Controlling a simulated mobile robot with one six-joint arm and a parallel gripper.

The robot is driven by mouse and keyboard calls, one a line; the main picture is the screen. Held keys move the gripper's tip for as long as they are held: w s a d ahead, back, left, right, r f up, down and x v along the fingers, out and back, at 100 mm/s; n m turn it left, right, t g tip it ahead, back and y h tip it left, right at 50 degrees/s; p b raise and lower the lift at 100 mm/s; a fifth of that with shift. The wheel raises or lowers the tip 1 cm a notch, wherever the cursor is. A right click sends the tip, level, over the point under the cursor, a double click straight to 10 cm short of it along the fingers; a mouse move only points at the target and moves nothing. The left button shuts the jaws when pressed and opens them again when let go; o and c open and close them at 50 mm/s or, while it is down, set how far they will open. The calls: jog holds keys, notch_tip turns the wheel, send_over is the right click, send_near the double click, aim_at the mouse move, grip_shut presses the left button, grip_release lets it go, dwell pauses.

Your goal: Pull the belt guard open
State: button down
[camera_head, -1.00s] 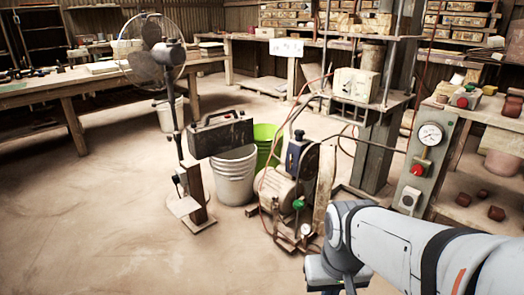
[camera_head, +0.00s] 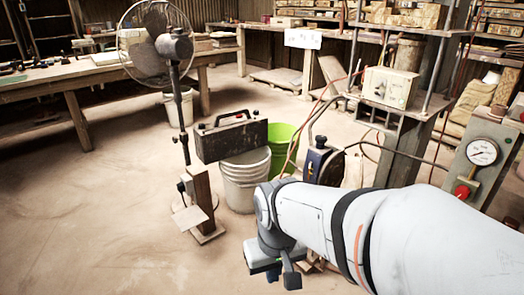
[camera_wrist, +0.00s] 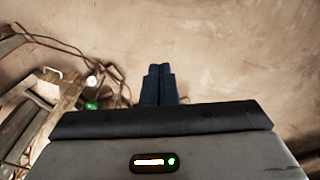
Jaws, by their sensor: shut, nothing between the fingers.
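In the head view, the machine with a dark blue upper part (camera_head: 320,162) stands behind my arm, which hides its lower half. I cannot pick out the belt guard there. In the wrist view, part of a machine with a green knob (camera_wrist: 92,106), red-brown hoses and worn wooden or metal pieces (camera_wrist: 22,128) shows at the left; I cannot tell which piece is the guard. My gripper (camera_wrist: 159,72) has its two dark fingers together and empty. It points at bare floor, to the right of these parts and apart from them.
A white bucket (camera_head: 245,178), a green bucket (camera_head: 282,143) and a dark toolbox (camera_head: 232,137) stand left of the machine. A fan (camera_head: 172,48) on a wooden post is farther left. A gauge panel (camera_head: 482,160) is at the right. The floor at left is clear.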

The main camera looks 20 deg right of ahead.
jog(key=w+d+f+g+h+p, duration=0.2)
jog(key=w+d+g+h+p, duration=0.25)
jog(key=w+d+h, duration=1.15)
jog(key=w+d+f+n+t+h+p, duration=0.15)
jog(key=w+d+f+t, duration=0.35)
jog(key=w, duration=0.6)
jog(key=w+d+f+n+t+p, duration=0.1)
jog(key=w+d+f+t+p, duration=0.15)
jog(key=w+d+f, duration=0.6)
jog(key=r+b+x, duration=0.1)
jog(key=b+x, duration=0.2)
jog(key=x, duration=0.8)
jog(key=shift+s+d+r, duration=0.2)
jog(key=shift+s, duration=0.2)
